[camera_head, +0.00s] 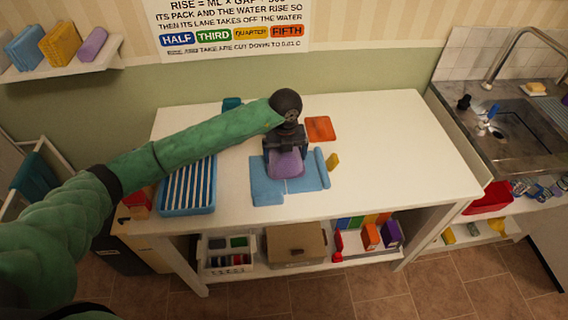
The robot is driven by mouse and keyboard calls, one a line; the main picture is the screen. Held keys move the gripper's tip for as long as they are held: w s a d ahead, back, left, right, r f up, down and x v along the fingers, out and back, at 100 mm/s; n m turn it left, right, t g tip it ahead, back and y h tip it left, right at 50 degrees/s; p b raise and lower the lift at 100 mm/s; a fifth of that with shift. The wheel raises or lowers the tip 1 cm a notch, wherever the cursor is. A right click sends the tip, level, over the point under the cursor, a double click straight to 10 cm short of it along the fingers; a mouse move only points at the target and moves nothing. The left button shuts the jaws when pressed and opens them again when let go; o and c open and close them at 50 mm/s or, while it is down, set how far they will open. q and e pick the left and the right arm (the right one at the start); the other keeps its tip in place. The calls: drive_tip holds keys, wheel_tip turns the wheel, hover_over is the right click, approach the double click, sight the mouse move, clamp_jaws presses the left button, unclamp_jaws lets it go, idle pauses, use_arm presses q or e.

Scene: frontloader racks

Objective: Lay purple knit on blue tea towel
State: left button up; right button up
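The blue tea towel (267,189) lies on the white table, with a rolled or folded strip along its right side. The purple knit (286,165) is at the towel's upper middle, directly below my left gripper (285,152). The gripper's dark fingers show on either side of the knit. I cannot tell whether they press on it, or whether the knit rests on the towel or is held just above it. My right gripper is out of view.
A blue-and-white striped rack (188,188) stands left of the towel. An orange cloth (320,129) lies behind it to the right, and a small yellow item (333,161) sits by the towel's right edge. The table's right half is clear. A sink (515,124) is at the far right.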

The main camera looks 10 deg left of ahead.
use_arm(q)
drive_tip(key=shift+w+a+f, duration=0.1)
drive_tip(key=shift+a+f, duration=0.15)
drive_tip(key=shift+f, duration=0.05)
wheel_tip(320, 180, down, 3)
drive_tip(key=shift+d+f+b, duration=0.1)
drive_tip(key=shift+b, duration=0.4)
drive_tip(key=shift+f, duration=0.25)
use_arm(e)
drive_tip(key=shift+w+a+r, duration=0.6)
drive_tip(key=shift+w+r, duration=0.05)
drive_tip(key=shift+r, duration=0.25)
use_arm(q)
drive_tip(key=shift+f, duration=0.1)
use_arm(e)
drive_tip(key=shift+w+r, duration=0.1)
use_arm(q)
drive_tip(key=shift+f+b, duration=0.15)
drive_tip(key=shift+b, duration=0.15)
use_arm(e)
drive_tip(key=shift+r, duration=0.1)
use_arm(q)
drive_tip(key=shift+f, duration=0.25)
drive_tip(key=o, duration=0.7)
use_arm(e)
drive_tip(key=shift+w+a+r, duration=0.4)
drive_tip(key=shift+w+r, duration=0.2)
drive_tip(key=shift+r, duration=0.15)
